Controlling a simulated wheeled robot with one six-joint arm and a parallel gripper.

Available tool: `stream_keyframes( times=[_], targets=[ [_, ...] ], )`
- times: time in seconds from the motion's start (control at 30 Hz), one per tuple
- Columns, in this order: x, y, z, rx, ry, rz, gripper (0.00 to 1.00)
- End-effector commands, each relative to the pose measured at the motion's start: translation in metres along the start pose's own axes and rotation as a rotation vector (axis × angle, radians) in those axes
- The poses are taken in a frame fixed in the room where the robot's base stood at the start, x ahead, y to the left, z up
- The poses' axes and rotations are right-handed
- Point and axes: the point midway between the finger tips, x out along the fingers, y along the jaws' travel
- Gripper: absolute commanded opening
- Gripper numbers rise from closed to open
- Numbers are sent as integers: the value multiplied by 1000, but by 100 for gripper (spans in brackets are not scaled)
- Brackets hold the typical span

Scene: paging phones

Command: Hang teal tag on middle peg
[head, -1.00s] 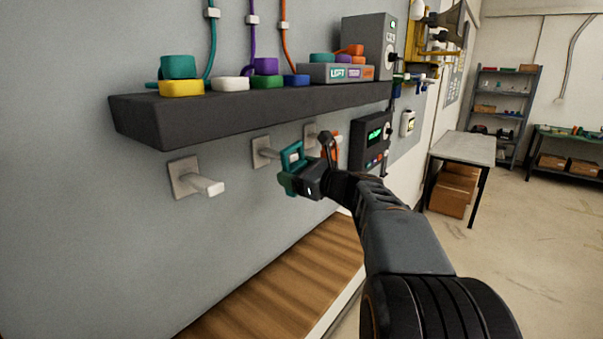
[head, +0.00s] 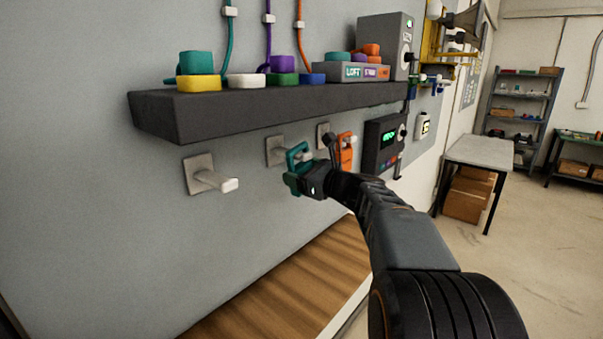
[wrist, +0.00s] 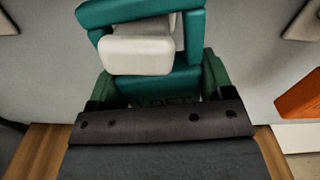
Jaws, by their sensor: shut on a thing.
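The teal tag (head: 298,155) is upright in my gripper (head: 303,184), below the shelf. My gripper is shut on its lower part. The middle peg (head: 276,151) has a square pale plate on the wall, and the tag hides most of its rod. In the wrist view, the peg's white end (wrist: 137,55) shows at the opening of the teal tag (wrist: 140,12), under its top bar, and seems to pass through the loop. My gripper (wrist: 160,88) is just below the peg there. I cannot tell whether the top bar touches the peg.
The left peg (head: 213,180) is empty. An orange tag (head: 346,152) is at the right peg (head: 323,135), close beside my gripper. The dark shelf (head: 250,108) with coloured buttons is overhead. A wall box (head: 384,143) with a green display is farther right.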

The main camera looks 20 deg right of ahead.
Motion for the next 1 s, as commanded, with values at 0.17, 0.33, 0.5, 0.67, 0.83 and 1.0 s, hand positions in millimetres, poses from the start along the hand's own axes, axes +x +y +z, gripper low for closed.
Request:
stream_keyframes(
  times=[0.17,0.33,0.5,0.67,0.83,1.0],
  targets=[
    [0,0,0,0,1,0,47],
    [0,0,-1,0,1,0,47],
    [0,0,-1,0,1,0,86],
    [0,0,-1,1,1,0,100],
    [0,0,-1,1,2,0,100],
    [-8,0,-2,1,2,-2,100]
  ],
)
